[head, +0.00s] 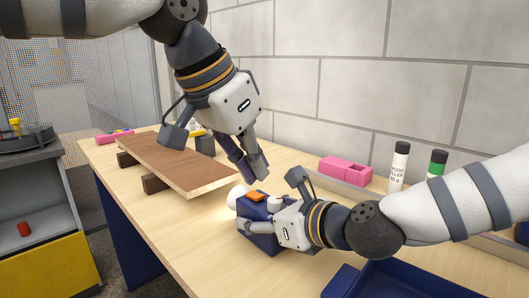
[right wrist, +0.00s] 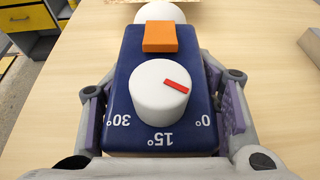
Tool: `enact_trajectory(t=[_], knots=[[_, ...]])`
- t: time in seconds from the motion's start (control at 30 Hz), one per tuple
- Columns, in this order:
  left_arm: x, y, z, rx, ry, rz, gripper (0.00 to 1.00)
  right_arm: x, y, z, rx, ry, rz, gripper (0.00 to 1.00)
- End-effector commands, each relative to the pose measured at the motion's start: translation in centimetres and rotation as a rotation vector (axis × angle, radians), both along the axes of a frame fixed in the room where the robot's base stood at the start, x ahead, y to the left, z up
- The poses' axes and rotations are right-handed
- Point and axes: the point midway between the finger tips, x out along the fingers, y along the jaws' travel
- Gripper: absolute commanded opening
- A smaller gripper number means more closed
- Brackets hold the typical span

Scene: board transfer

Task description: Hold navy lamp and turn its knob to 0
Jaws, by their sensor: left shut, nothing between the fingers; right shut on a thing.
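The navy lamp (head: 262,242) lies on the wooden table, with a white bulb end (head: 238,195) and light on the table beside it. In the right wrist view its navy body (right wrist: 141,58) carries an orange block (right wrist: 160,37) and a white knob (right wrist: 160,100). The knob's red mark (right wrist: 176,86) points right and slightly down, toward the side of the 0° label (right wrist: 202,122). My right gripper (right wrist: 162,112) is shut on the lamp's body, one finger on each side. My left gripper (head: 251,168) is shut and empty, above and behind the lamp, apart from it.
A brown board (head: 180,165) lies across dark blocks at the left. A pink box (head: 345,171) and two bottles (head: 399,166) stand by the wall. A blue tray (head: 400,282) is at the front right. Bare table lies left of the lamp.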

Motion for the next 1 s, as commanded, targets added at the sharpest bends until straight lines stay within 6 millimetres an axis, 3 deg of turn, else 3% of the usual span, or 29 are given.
enact_trajectory(t=[0.13,0.17,0.27,0.67,1.0], knots=[[0.0,0.0,0.0,0.000,0.000,0.000,0.00,0.0,0.0,0.0,0.000,0.000,0.000,0.19],[0.0,0.0,0.0,0.000,0.000,0.000,0.00,0.0,0.0,0.0,0.000,0.000,-0.001,0.56],[0.0,0.0,-0.1,0.000,0.000,0.000,0.00,0.0,0.0,0.0,0.000,0.000,-0.001,0.78],[0.0,0.0,-0.1,0.000,0.000,0.000,0.00,-0.6,-0.7,0.4,0.000,0.000,-0.001,0.79],[0.0,0.0,0.0,0.000,0.000,0.000,0.00,-6.5,-6.0,3.8,0.003,-0.003,-0.002,0.79]])
